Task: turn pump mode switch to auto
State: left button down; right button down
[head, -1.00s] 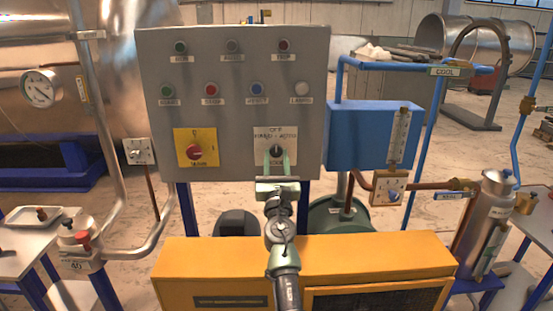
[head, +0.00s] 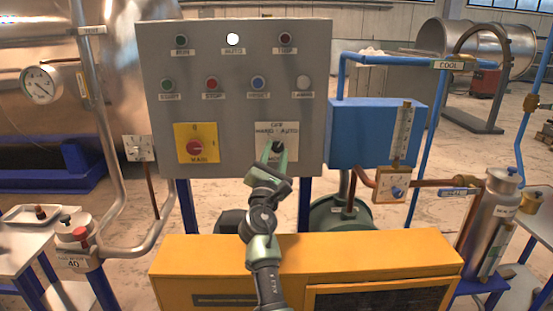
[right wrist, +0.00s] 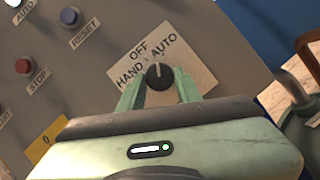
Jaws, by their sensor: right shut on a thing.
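The pump mode switch is a black knob (head: 278,147) on a pale plate (head: 290,130) marked OFF, HAND and AUTO, low on the grey control panel. In the right wrist view, the knob (right wrist: 159,76) has a white pointer line directed toward AUTO. My right gripper (head: 274,153) is shut on the knob, with its green fingers on either side; it also shows in the right wrist view (right wrist: 158,88). The wrist is tilted relative to the panel. The AUTO lamp (head: 233,39) is lit white. My left gripper is not in view.
A red knob on a yellow plate (head: 197,143) sits left of the switch. Several buttons and lamps are above it. A blue box (head: 365,132) with a gauge stands to the right. A yellow cabinet (head: 205,262) lies below, under my right arm.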

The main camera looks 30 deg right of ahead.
jog(key=shift+w+a+m+g+h+b, duration=0.15)
jog(key=shift+m+g+b, duration=0.2)
jog(key=shift+m, duration=0.55)
jog(key=shift+s+m+g+h+b, duration=0.1)
jog(key=shift+m+g+h+b, duration=0.2)
jog(key=shift+m, duration=0.6)
jog(key=shift+r+y, duration=0.1)
jog(key=shift+y, duration=0.15)
jog(key=c, duration=1)
grip_release()
jog(key=shift+w, duration=0.1)
jog(key=shift+o, duration=0.2)
